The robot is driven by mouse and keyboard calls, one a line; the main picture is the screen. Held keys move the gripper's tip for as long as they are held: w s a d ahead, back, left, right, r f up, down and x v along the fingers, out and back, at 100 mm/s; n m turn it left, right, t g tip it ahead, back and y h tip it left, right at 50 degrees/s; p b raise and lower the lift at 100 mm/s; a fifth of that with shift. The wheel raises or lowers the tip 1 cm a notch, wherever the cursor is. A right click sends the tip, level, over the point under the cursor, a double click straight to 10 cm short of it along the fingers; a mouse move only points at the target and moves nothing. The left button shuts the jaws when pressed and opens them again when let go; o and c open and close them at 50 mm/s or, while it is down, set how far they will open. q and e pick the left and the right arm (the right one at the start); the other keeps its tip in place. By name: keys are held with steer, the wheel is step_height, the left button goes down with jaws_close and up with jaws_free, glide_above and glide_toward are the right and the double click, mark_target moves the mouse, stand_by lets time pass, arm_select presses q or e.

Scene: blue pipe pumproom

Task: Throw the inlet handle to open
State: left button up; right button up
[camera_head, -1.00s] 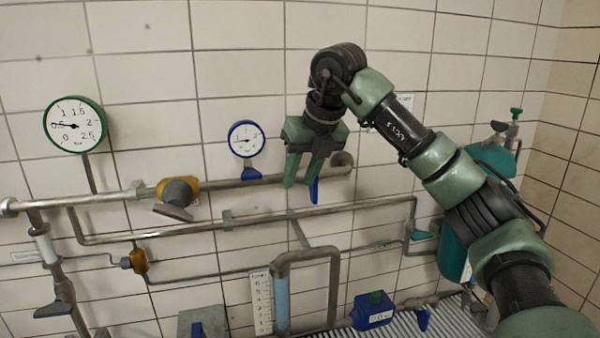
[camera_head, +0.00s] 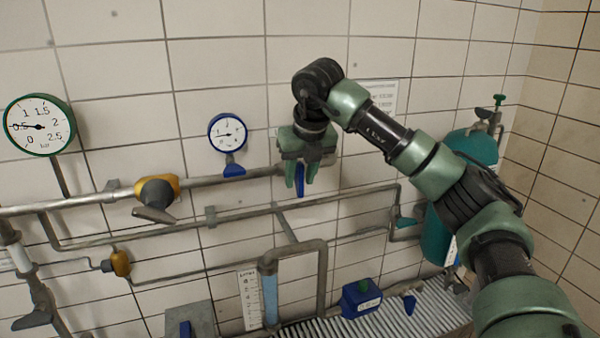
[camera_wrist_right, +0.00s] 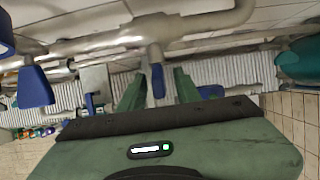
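A blue lever handle (camera_head: 300,188) hangs down from the end of the upper grey pipe on the tiled wall. I cannot read a label naming it as the inlet handle. My right gripper (camera_head: 301,178) is at this lever, fingers pointing down. In the right wrist view the blue lever (camera_wrist_right: 158,80) shows between the two green fingers (camera_wrist_right: 159,92), with a visible gap on each side. The gripper is open around it, and I cannot make out any contact. The lever's upper end is partly hidden by the gripper in the head view. My left gripper is not in view.
A yellow valve with a grey handle (camera_head: 155,200) sits left on the same pipe. A blue-rimmed gauge (camera_head: 228,133) and a green-rimmed gauge (camera_head: 39,126) are above. A lower pipe (camera_head: 240,215) runs below the gripper. A teal tank (camera_head: 440,235) stands right.

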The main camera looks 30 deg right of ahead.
jaws_close()
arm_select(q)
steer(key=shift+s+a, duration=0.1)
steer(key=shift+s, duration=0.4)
